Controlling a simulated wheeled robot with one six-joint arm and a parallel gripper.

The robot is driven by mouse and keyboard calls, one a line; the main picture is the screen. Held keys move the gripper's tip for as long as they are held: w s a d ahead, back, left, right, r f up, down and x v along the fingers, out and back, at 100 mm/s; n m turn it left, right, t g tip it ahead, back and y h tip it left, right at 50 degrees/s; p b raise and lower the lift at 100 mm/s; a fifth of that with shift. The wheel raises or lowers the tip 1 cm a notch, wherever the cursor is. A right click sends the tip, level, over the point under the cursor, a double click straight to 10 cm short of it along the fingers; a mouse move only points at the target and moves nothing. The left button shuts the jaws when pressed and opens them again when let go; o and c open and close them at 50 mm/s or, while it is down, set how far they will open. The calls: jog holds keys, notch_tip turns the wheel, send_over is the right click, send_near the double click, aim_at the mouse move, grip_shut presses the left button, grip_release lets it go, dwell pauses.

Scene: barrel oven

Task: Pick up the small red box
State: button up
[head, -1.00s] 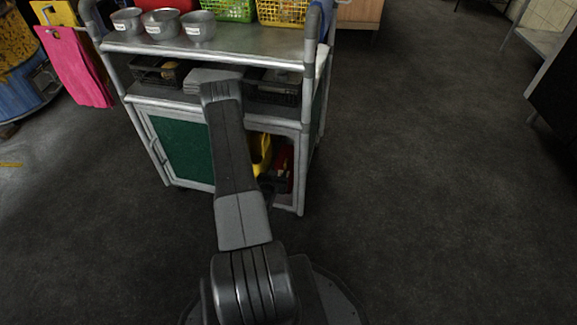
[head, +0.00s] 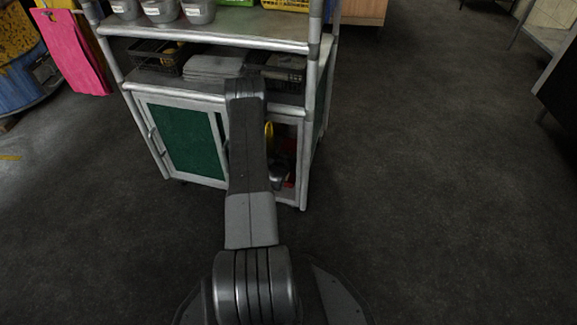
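A red object (head: 290,179) shows in part inside the open right side of the cart's lower cabinet; I take it for the small red box, but most of it is hidden. A yellow object (head: 269,136) stands behind and left of it, partly covered by my arm. My gripper (head: 278,178) shows only as a dark grey end beside my arm, at the cabinet opening, just left of the red object in the picture. Its fingers cannot be made out, nor whether it touches anything.
A green door panel (head: 185,140) fills the cabinet's left side. The floor (head: 420,170) to the right is clear.

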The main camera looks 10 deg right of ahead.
grip_shut()
jog(key=shift+r, duration=0.2)
